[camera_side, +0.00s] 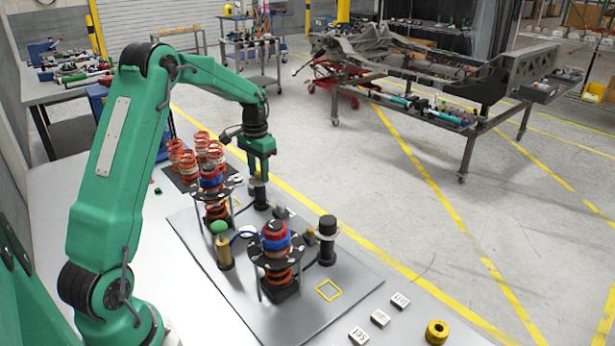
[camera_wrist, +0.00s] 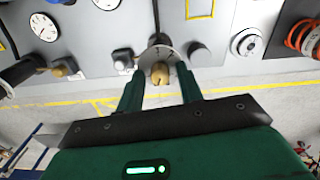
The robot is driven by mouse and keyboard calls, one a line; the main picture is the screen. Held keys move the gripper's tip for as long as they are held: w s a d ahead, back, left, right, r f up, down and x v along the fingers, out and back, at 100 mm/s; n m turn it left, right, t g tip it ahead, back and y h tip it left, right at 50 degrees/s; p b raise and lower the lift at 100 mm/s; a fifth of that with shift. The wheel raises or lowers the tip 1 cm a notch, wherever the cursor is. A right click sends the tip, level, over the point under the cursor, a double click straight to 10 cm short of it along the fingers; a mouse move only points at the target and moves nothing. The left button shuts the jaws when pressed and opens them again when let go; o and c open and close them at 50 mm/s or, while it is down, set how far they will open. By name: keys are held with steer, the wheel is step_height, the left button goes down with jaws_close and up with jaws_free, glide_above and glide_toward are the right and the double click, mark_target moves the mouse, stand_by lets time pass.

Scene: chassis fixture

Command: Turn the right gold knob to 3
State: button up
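A gold knob (camera_wrist: 160,74) stands on a round grey dial plate (camera_wrist: 152,58) in the middle of the wrist view. Marks show on the plate, but I cannot read them surely. My gripper (camera_wrist: 159,82) is open, one green finger on each side of the knob, with gaps visible; I see no contact. A smaller tan knob-like part (camera_wrist: 57,72) shows at the left, beside a dark cylinder. In the side view my gripper (camera_side: 258,180) points down at the far edge of the grey plate, over a dark post; the gold knob is not clear there.
White gauges (camera_wrist: 43,27) are near the knob. Small label blocks (camera_side: 380,318) and a yellow ring part (camera_side: 437,332) lie at the front.

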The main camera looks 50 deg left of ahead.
steer(key=shift+m, duration=0.9)
steer(key=m, duration=0.4)
steer(key=shift+m, duration=2.6)
steer(key=shift+c, duration=0.5)
jaws_close()
steer(key=shift+n, duration=0.3)
